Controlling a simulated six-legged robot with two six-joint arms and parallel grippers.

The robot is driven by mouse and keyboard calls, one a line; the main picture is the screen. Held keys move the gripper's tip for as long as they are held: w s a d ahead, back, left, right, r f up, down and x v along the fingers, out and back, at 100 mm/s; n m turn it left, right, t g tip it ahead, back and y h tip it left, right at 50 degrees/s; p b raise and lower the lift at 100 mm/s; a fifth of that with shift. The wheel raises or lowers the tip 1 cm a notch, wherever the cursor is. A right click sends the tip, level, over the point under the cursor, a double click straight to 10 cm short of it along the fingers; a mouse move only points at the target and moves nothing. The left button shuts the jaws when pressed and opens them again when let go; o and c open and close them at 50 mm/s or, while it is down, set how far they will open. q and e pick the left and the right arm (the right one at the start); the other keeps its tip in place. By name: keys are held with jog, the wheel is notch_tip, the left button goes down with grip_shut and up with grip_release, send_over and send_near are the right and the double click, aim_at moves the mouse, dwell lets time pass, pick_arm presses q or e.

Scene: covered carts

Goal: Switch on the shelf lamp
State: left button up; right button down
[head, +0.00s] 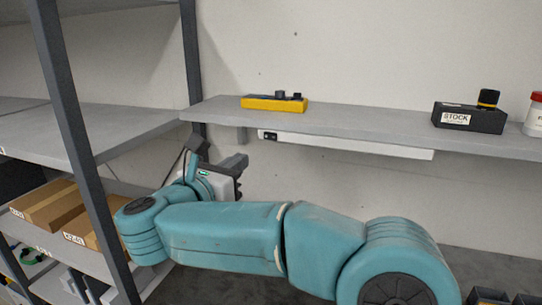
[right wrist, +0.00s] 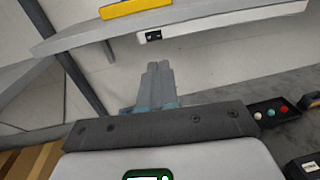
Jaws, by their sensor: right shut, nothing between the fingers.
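The shelf lamp (head: 350,145) is a long white bar under the grey wall shelf. Its small black switch (head: 267,135) sits at the bar's left end. I see no clear glow from the lamp. In the right wrist view the lamp (right wrist: 230,20) runs across the top, with the switch (right wrist: 153,36) above my fingertips. My right gripper (head: 240,162) is shut and empty, just left of and below the switch in the head view. Its closed fingers (right wrist: 159,68) point towards the wall, apart from the switch in the picture. My left gripper is not in view.
Cardboard boxes (head: 50,205) lie on the left rack.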

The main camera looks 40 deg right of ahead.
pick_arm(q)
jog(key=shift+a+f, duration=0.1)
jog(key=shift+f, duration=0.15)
pick_arm(e)
jog(key=shift+w+a+f, duration=0.1)
jog(key=shift+a+f, duration=0.05)
jog(key=shift+f, duration=0.1)
jog(key=p, duration=0.6)
send_near(274, 138)
jog(key=x, duration=0.6)
jog(key=shift+r, duration=0.15)
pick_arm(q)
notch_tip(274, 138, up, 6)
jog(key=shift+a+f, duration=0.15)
pick_arm(e)
jog(key=shift+w+d, duration=0.1)
jog(key=shift+d, duration=0.35)
